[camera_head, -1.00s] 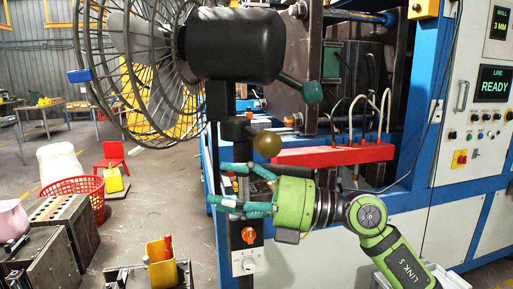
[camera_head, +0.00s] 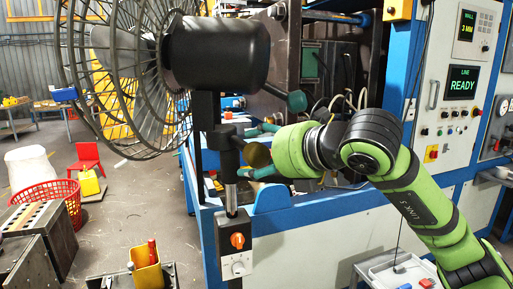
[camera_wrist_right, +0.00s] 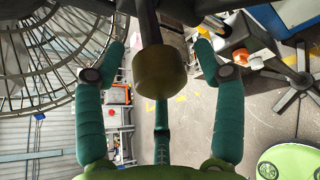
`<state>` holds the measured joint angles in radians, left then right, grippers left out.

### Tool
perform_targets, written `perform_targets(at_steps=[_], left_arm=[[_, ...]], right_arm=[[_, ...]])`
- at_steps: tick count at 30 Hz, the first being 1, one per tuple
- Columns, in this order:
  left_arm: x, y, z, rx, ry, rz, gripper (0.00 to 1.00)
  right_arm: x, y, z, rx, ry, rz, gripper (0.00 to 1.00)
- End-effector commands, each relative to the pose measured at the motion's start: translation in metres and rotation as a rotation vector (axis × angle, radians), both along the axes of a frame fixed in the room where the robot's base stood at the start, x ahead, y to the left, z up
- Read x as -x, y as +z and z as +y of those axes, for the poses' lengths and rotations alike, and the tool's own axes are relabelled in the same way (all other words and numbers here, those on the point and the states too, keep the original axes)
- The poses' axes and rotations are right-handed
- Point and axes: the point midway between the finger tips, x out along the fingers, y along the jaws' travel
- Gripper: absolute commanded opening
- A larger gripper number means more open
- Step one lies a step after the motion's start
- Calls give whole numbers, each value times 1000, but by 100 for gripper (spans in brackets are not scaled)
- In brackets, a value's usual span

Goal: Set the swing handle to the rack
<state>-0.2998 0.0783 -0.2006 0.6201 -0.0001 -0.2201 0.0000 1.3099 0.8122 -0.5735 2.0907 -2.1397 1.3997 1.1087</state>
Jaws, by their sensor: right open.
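A black fan (camera_head: 215,52) with a wire cage stands on a pole (camera_head: 230,198) at the left centre of the head view. A handle with a round olive-brass knob (camera_head: 257,155) sticks out from the pole's collar. A second lever with a dark green knob (camera_head: 297,101) comes off the fan's motor housing. Which one is the swing handle, I cannot tell for sure. My right gripper (camera_head: 255,151) is open, with its teal fingers either side of the brass knob. In the right wrist view the knob (camera_wrist_right: 162,75) sits between the spread fingers, apart from both. No rack is clearly identifiable.
A big blue-framed machine with a control panel (camera_head: 463,85) stands behind my right arm. A switch box (camera_head: 237,250) is on the pole. A red basket (camera_head: 50,198), a yellow bin (camera_head: 146,268) and metal blocks stand at the left.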

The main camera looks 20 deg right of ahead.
Motion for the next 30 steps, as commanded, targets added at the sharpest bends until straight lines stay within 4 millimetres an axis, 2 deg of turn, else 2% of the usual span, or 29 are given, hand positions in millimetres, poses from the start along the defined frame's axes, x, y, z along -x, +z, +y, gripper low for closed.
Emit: perform_targets(at_steps=[4, 11, 12, 14, 15, 17, 25, 30], left_arm=[[0, 5, 0, 0, 0, 0, 40], [0, 4, 0, 0, 0, 0, 40], [0, 4, 0, 0, 0, 0, 40], [0, 4, 1, -1, -1, 0, 40], [0, 4, 1, -1, -1, 1, 40], [0, 4, 1, -1, 0, 1, 40], [0, 3, 1, -2, -1, 1, 40], [0, 2, 2, -2, 0, 1, 40]], right_arm=[[-8, -3, 4, 0, 2, 1, 70], [-9, -4, 4, 1, 2, 0, 70], [-9, -4, 4, 1, 2, 0, 62], [-8, -4, 4, 1, 2, 0, 38], [-8, -4, 4, 1, 2, 1, 22], [-8, -5, 4, 1, 1, 1, 0], [-8, -7, 1, 3, 14, 7, 0], [-10, -8, -9, 0, 64, 10, 0]])
